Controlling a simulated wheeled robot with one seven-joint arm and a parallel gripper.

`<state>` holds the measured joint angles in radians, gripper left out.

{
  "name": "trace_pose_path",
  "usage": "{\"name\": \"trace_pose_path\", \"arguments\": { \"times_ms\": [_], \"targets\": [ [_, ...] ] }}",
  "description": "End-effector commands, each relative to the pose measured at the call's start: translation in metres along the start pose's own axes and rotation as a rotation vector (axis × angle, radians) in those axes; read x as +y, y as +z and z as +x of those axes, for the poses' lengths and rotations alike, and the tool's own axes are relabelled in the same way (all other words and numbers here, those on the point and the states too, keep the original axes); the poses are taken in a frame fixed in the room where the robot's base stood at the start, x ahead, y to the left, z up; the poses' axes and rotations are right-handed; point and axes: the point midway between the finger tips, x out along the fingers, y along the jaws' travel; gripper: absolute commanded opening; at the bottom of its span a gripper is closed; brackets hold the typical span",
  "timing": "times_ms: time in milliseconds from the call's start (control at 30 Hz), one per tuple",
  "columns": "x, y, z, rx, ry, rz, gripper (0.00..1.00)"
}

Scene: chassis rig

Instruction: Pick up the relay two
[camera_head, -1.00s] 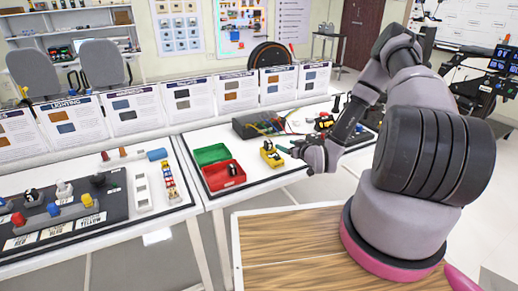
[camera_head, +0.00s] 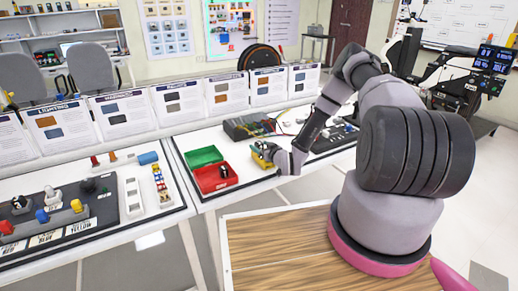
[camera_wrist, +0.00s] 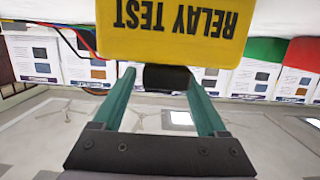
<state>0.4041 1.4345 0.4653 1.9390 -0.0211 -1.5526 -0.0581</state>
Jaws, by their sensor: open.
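A yellow block (camera_wrist: 180,35) lettered RELAY TEST fills the top of the wrist view, its lettering upside down. A black block-shaped part (camera_wrist: 167,77) sits against its edge; it may be relay two, but no label on it shows. My gripper (camera_wrist: 160,78) is open, with one teal finger on each side of the black part; I cannot tell whether they touch it. In the head view my gripper (camera_head: 276,156) is at the yellow test stand (camera_head: 259,161) and partly hides it.
Left of the stand are a green bin (camera_head: 203,155) and a red bin (camera_head: 214,182) holding a small black-and-white part (camera_head: 224,171). A grey box with wires (camera_head: 245,127) stands behind. Upright info cards (camera_head: 222,91) line the table's back edge.

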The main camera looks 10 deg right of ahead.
Motion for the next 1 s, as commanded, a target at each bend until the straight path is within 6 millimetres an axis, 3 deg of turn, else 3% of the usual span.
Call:
{"name": "trace_pose_path", "arguments": {
  "times_ms": [133, 367, 500, 567, 867, 1000],
  "targets": [
    [0.0, 0.001, 0.013, -0.001, 0.0, 0.0, 0.75],
    [0.0, 0.001, 0.014, -0.001, 0.0, 0.0, 0.75],
    [0.0, 0.0, 0.014, -0.001, 0.0, 0.0, 0.21],
    [0.0, 0.0, 0.014, -0.001, 0.0, 0.0, 0.0],
    [0.0, -0.002, 0.013, 0.0, 0.0, -0.001, 0.0],
    [0.001, -0.019, 0.011, 0.002, 0.0, -0.002, 0.0]
  ]
}}
